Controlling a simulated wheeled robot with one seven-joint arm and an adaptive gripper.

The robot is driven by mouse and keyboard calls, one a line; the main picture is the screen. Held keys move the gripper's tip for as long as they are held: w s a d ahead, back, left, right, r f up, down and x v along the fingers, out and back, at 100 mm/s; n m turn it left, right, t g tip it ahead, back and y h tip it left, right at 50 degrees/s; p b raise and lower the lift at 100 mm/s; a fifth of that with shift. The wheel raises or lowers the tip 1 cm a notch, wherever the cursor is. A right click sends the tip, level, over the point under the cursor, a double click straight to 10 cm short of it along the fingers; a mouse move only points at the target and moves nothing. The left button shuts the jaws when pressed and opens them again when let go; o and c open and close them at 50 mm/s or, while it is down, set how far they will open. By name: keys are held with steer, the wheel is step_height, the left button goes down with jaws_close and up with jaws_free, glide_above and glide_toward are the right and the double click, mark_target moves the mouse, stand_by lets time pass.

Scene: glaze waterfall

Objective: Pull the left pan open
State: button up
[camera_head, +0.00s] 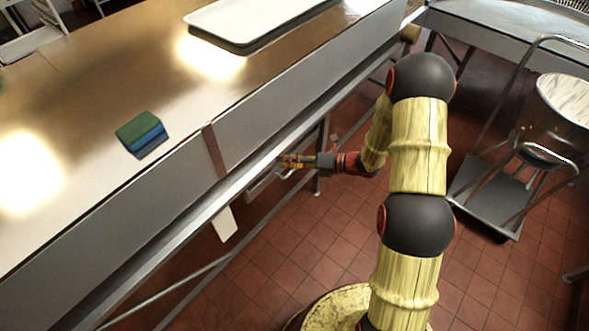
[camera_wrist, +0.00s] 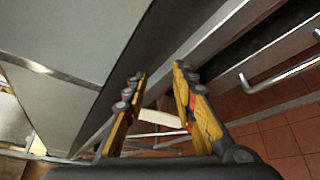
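My gripper (camera_head: 287,161) is beside the table's front edge, at the underside, in the head view. In the wrist view my gripper (camera_wrist: 156,82) shows two yellow fingers apart, with nothing held between them. A bent metal handle (camera_wrist: 280,78) lies to the right of the fingers in the wrist view, apart from them, below a dark gap. In the head view a pale metal piece (camera_head: 264,184) shows under the edge beside my gripper. I cannot tell which of these belongs to the left pan; no pan body is clearly visible.
The long table (camera_head: 90,90) carries a green and blue sponge (camera_head: 142,134) and a white tray (camera_head: 250,22). A white flat piece (camera_head: 224,224) hangs below the edge. A cart (camera_head: 495,195) with a metal bowl (camera_head: 565,105) stands right. Tiled floor is open between.

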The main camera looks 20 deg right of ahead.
steer(key=w+d+f+m+t+h, duration=0.2)
steer(key=d+f+m+t, duration=0.1)
steer(key=d+f+m, duration=0.4)
steer(key=w+d+f+m+t+h, duration=0.15)
steer(key=f+m, duration=0.25)
steer(key=f, duration=0.5)
steer(key=shift+m+t+h, duration=0.25)
steer(key=shift+m+t, duration=0.05)
steer(key=shift+t, duration=0.05)
steer(key=b+x, duration=0.1)
steer(key=x, duration=0.3)
steer(key=b+x, duration=0.1)
steer(key=x, duration=0.2)
steer(key=shift+d+f+b, duration=0.2)
steer(key=shift+f+b, duration=0.1)
steer(key=shift+f, duration=0.05)
steer(key=c, duration=0.3)
steer(key=c, duration=0.4)
jaws_close()
